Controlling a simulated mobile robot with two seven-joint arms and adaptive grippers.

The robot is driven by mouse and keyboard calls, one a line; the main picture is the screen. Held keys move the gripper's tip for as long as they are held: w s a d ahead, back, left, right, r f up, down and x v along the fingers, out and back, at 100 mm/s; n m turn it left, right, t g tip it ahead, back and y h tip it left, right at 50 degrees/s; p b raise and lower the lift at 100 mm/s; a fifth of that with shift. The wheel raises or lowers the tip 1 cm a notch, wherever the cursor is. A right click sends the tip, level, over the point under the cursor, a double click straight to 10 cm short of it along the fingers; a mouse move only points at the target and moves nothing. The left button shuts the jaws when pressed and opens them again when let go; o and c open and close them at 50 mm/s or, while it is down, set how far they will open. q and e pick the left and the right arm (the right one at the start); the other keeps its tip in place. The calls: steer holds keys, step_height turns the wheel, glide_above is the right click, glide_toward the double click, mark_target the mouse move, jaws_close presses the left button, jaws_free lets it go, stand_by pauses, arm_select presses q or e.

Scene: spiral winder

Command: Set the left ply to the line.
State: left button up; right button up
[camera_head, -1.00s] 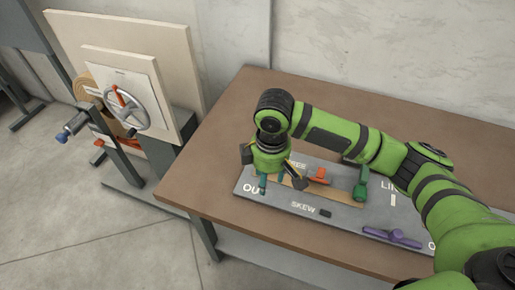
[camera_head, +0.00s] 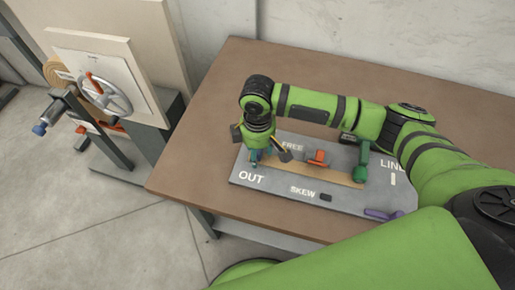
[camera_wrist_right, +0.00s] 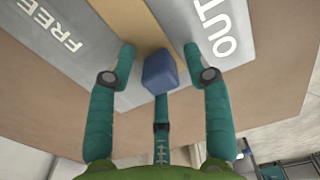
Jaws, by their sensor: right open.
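My right gripper (camera_head: 262,155) points down at the left end of a tan ply strip (camera_head: 338,178) on a grey board (camera_head: 225,180). In the wrist view the right gripper (camera_wrist_right: 160,54) is open, with its teal fingers on both sides of a blue block (camera_wrist_right: 160,72) and a third finger below it. The block is over the tan strip (camera_wrist_right: 122,18), between the printed words FREE and OUT. Whether the fingers touch the block cannot be told. My left gripper is not in view.
An orange piece (camera_head: 318,158) and a green post (camera_head: 360,172) stand along the strip. A small dark block (camera_head: 325,197) lies beside SKEW, and a purple handle (camera_head: 383,214) is partly hidden by my arm. A handwheel machine (camera_head: 105,95) stands left of the brown table (camera_head: 205,125).

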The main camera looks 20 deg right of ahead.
mark_target(288, 165)
steer(key=c, duration=0.7)
jaws_close()
steer(key=shift+s+d+r+p, duration=0.15)
steer(key=shift+s+d+p, duration=0.15)
steer(key=shift+p, duration=0.2)
steer(key=s+d+p, duration=0.1)
steer(key=d, duration=0.1)
steer(key=s+d+p, duration=0.1)
steer(key=d+p, duration=0.1)
steer(key=s+d+p, duration=0.2)
steer(key=shift+s+d, duration=0.1)
steer(key=shift+d, duration=0.15)
steer(key=shift+f, duration=0.2)
steer(key=o, duration=0.7)
jaws_free()
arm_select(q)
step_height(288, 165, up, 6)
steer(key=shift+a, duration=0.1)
arm_select(e)
steer(key=shift+r, duration=0.1)
